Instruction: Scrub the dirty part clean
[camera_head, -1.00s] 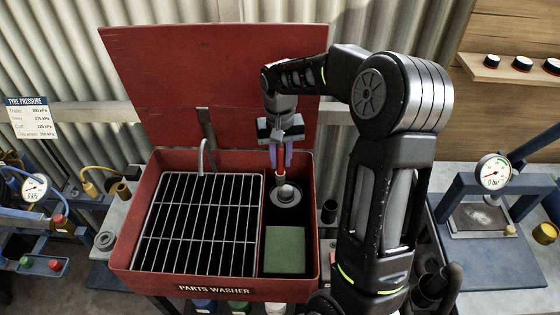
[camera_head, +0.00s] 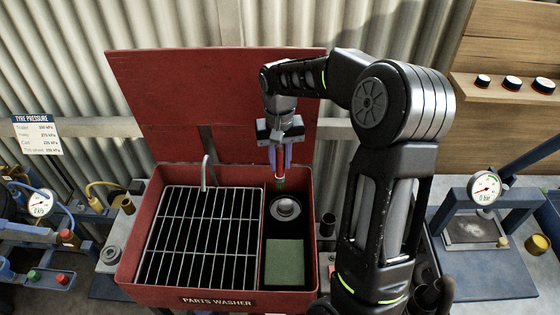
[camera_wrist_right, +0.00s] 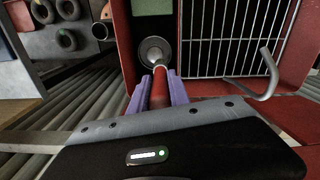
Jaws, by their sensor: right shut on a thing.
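A round grey metal part (camera_head: 285,208) sits in the dark right-hand bay of the red parts washer (camera_head: 226,297). It also shows in the right wrist view (camera_wrist_right: 153,50). My right gripper (camera_head: 280,160) points down and is shut on a red-handled tool (camera_wrist_right: 159,92), which looks like a brush with a pale tip. The tool's lower end (camera_head: 280,184) hangs just behind the part in the head view and seems apart from it. The part's underside and any dirt on it cannot be made out. My left gripper is not in view.
A wire rack (camera_head: 201,240) fills the washer's left side, with a curved spout (camera_head: 207,168) behind it. A green pad (camera_head: 285,262) lies in front of the part. The red lid (camera_head: 215,95) stands open behind. A gauge press (camera_head: 482,215) stands at right.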

